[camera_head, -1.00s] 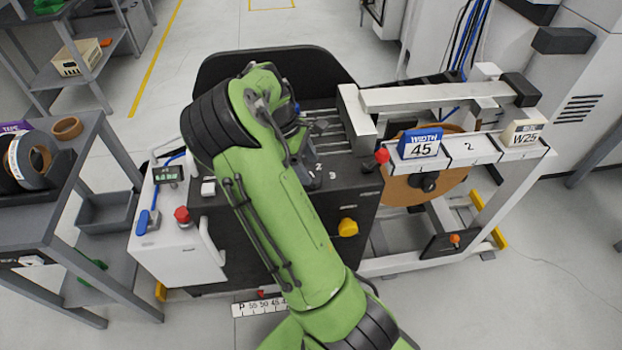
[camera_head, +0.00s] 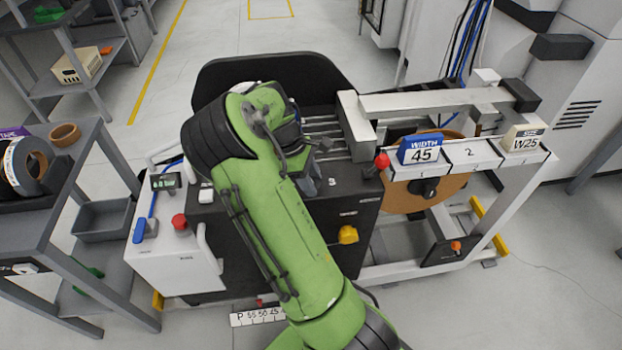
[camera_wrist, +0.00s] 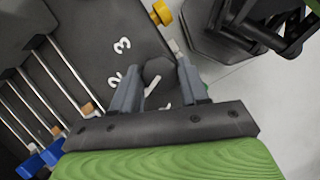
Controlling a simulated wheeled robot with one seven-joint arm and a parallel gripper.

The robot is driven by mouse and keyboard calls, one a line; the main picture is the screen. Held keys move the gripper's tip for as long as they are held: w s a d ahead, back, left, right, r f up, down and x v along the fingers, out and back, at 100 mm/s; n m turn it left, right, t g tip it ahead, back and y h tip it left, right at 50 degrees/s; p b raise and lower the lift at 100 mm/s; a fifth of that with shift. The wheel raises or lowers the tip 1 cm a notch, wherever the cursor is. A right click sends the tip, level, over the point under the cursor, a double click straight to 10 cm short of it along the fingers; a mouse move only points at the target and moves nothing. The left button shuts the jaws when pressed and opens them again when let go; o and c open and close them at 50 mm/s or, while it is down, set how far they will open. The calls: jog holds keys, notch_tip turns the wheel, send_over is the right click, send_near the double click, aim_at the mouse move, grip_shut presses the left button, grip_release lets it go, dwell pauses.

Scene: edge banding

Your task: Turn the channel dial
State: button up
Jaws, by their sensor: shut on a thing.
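The channel dial is the dark faceted knob (camera_wrist: 158,68) in the wrist view, on the machine's black top. My gripper (camera_wrist: 157,82) has its two grey fingers on either side of the knob and is shut on it. White numerals 2 and 3 are printed beside the dial. Other white marks show between the fingers; I cannot tell whether they are a pointer or a numeral. In the head view my green arm reaches over the machine and its wrist hides the dial. The gripper's grey fingers (camera_head: 311,184) show only partly there.
A yellow knob (camera_head: 348,234) is on the machine's front. A red button (camera_head: 179,222) is on the white cabinet at left. A blue WIDTH 45 block (camera_head: 419,149) and a cream W25 block (camera_head: 523,139) sit on the rail at right. A grey shelf (camera_head: 62,222) stands at left.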

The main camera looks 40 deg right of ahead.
jog(key=shift+p, duration=0.3)
jog(key=m+p, duration=0.1)
jog(key=m, duration=0.1)
jog(key=m+y+p, duration=0.1)
jog(key=m+p, duration=0.1)
jog(key=shift+d+r+y+p, duration=0.1)
jog(key=shift+r+y+p, duration=0.1)
jog(key=shift+y+p, duration=0.1)
jog(key=m+y+p, duration=0.1)
jog(key=m, duration=0.1)
jog(key=m+p, duration=0.1)
jog(key=m, duration=0.1)
jog(key=shift+d+m+g+y+p, duration=0.15)
jog(key=shift+m+g+y+p, duration=0.15)
jog(key=shift+y+p, duration=0.1)
jog(key=m+y+p, duration=0.1)
jog(key=m, duration=0.1)
jog(key=m+p, duration=0.1)
jog(key=m, duration=0.2)
jog(key=shift+d+f+t+y, duration=0.1)
jog(key=shift+t+y, duration=0.3)
jog(key=shift+f+m+t+y+p, duration=0.1)
jog(key=shift+m+t+y+p, duration=0.2)
jog(key=shift+m, duration=0.8)
jog(key=shift+m+t+y+p, duration=0.2)
jog(key=shift+m+t+p, duration=0.15)
jog(key=shift+m, duration=0.75)
jog(key=o, duration=1)
